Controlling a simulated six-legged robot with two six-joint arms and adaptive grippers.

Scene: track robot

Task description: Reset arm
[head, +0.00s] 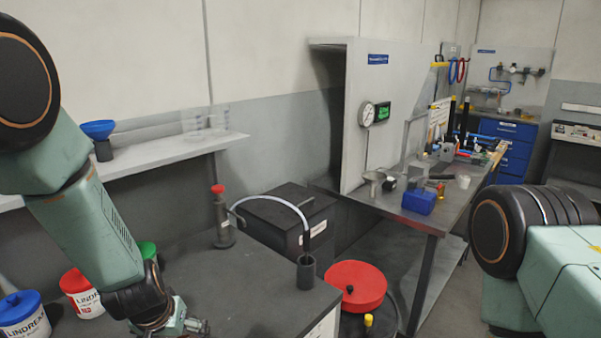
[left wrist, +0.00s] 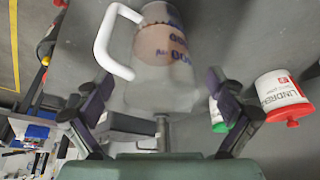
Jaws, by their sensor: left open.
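My left arm comes down from the left in the head view. Its gripper (head: 185,326) is at the bottom edge, partly cut off, beside the dark bench top. In the left wrist view my left gripper (left wrist: 160,85) has its two fingers spread wide apart. A translucent jug (left wrist: 165,75) with a white handle and printed label shows between and beyond the fingers; contact with them cannot be told. I cannot make out this jug in the head view. My right arm (head: 545,255) shows at the right, but its gripper is out of view.
White containers with red (head: 80,290) and blue (head: 20,315) lids stand at lower left. The dark bench (head: 250,280) carries a red-capped bottle (head: 223,220) and a curved tube. A red round lid (head: 355,287) is beside it. A cluttered workbench (head: 400,210) stands behind.

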